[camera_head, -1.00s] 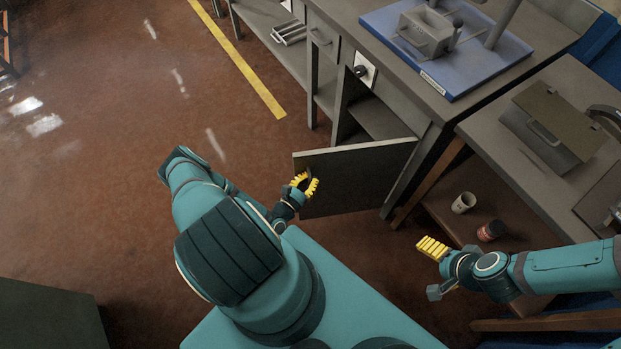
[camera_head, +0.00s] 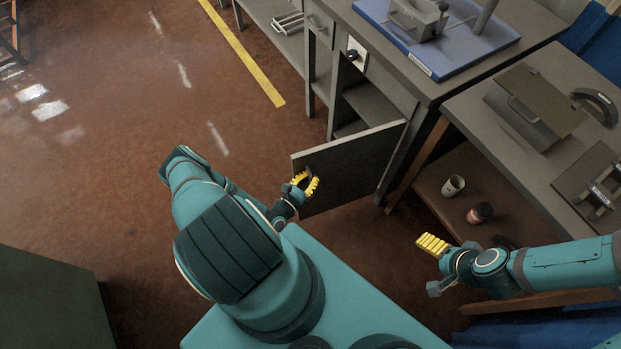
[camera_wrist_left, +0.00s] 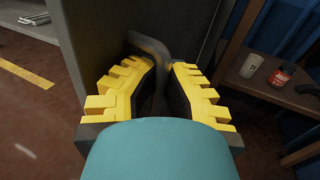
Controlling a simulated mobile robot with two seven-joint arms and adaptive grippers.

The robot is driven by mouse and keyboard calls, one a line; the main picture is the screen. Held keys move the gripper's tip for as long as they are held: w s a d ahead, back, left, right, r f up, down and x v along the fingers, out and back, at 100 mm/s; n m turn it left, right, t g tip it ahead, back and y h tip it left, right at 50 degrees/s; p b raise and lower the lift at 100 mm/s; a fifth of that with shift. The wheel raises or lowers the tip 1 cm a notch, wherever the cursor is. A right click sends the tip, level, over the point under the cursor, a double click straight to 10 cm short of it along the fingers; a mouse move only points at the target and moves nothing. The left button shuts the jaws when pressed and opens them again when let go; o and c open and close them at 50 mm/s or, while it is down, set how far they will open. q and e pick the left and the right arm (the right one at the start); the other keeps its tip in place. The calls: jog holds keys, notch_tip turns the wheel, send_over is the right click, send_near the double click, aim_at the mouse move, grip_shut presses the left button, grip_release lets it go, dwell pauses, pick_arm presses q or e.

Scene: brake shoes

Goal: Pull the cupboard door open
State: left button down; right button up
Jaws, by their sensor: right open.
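The grey cupboard door (camera_head: 352,168) stands open, swung out from the cupboard under the workbench. Its inside shows a shelf (camera_head: 371,104). My left gripper (camera_head: 305,182) is at the door's free edge, on its outer face. In the left wrist view my left gripper's yellow fingers (camera_wrist_left: 162,75) are closed around the dark curved door handle (camera_wrist_left: 150,46); the fingertips' contact is partly hidden. My right gripper (camera_head: 432,244) is open and empty, apart from the door, before the lower shelf of the right-hand table.
A cup (camera_head: 453,186) and a red-and-black can (camera_head: 479,213) stand on the lower shelf (camera_head: 430,178). A grey toolbox (camera_head: 535,108) is on the right table. A dark green block (camera_head: 50,312) stands at lower left. Floor left of the door is clear.

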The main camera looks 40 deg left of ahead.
pick_arm(q)
jog(key=shift+s+a+f, duration=0.1)
jog(key=shift+s+f, duration=0.05)
jog(key=shift+s, duration=0.05)
jog(key=c, duration=1)
grip_release()
jog(key=shift+w, duration=0.1)
jog(key=s, duration=1.2)
jog(key=shift+d, duration=0.35)
